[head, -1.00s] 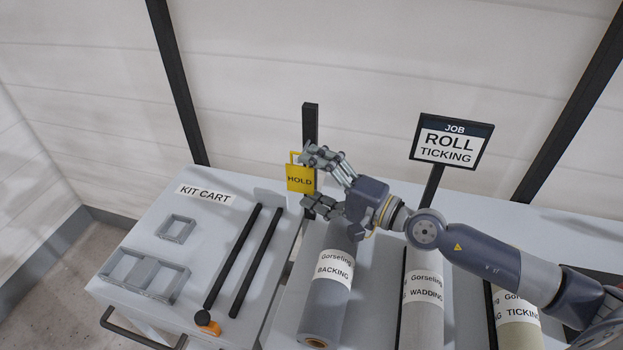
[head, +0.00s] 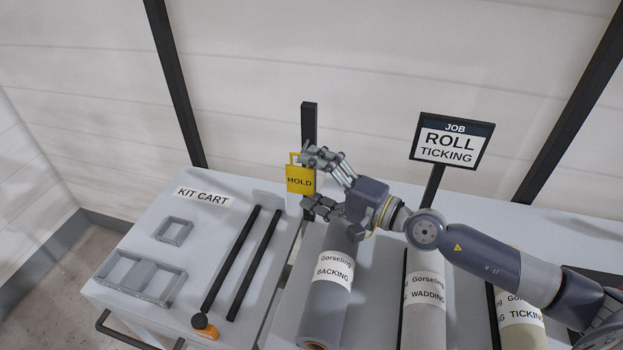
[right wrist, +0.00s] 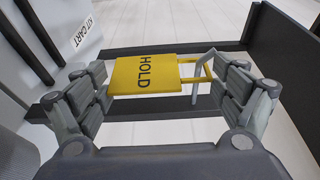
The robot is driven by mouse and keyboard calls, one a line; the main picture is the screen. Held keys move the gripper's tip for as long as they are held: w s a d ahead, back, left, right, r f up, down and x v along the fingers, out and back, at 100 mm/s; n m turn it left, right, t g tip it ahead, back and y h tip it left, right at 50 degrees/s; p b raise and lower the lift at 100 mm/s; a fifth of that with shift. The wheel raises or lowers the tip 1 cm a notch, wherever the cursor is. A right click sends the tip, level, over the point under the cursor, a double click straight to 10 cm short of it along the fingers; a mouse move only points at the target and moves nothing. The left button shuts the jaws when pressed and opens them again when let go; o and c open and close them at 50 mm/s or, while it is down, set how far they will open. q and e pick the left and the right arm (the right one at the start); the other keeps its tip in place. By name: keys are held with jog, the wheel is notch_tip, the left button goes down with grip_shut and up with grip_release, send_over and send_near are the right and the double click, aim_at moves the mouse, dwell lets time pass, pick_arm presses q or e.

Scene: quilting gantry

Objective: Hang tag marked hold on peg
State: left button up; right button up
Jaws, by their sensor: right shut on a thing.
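The yellow tag marked HOLD (head: 299,180) hangs upright beside the black post (head: 309,123), its open yellow loop at the top. The right wrist view shows the tag (right wrist: 145,74) between the fingers (right wrist: 165,88). A slim grey bent piece, seemingly the peg (right wrist: 203,82), shows at the loop, in front of the dark post. I cannot tell whether it passes through the loop. My left gripper is out of view.
A kit cart (head: 237,197) at left carries grey frames (head: 139,277), two black bars (head: 231,261) and an orange-ended tool (head: 204,327). Rolls marked BACKING (head: 328,300) and WADDING (head: 424,318) lie below my right arm. A job sign (head: 451,140) stands right of the gripper.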

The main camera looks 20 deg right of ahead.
jog(key=o, duration=0.6)
jog(key=shift+s+d, duration=0.1)
jog(key=shift+s+d+f, duration=0.1)
jog(key=shift+s+d, duration=0.25)
jog(key=shift+s, duration=0.15)
jog(key=shift+v, duration=5.3)
